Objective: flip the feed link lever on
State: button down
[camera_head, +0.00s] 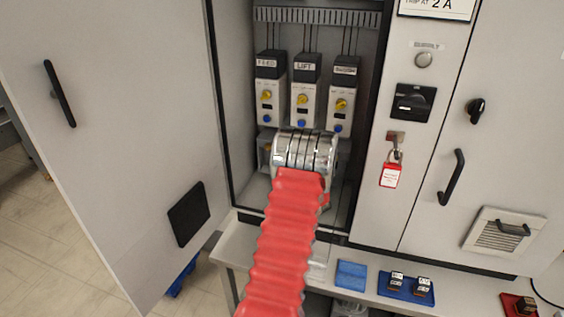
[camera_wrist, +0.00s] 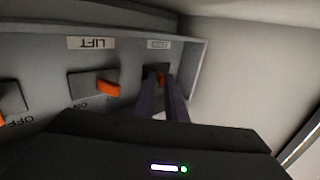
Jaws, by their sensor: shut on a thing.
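In the wrist view the feed link lever (camera_wrist: 160,77) is a small orange tip on a dark switch plate, under a small label that I cannot read surely. My gripper (camera_wrist: 162,82) is shut on it, its two dark fingers close on either side. The fingers hide most of the lever, so I cannot tell its position. To the left is the orange lift lever (camera_wrist: 108,88) on its own plate, under an upside-down LIFT label (camera_wrist: 91,43). In the head view my wrist hides the gripper and levers inside the open cabinet.
In the head view the FEED module (camera_head: 267,90), LIFT module (camera_head: 304,92) and a third module (camera_head: 342,95) hang above my wrist. The open cabinet door (camera_head: 130,120) stands left. A red padlock tag (camera_head: 391,175) hangs on the right panel.

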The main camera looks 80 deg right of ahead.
jog(key=c, duration=1.8)
grip_release()
jog(key=shift+w, duration=0.15)
jog(key=shift+s+a, duration=0.1)
jog(key=shift+s, duration=0.1)
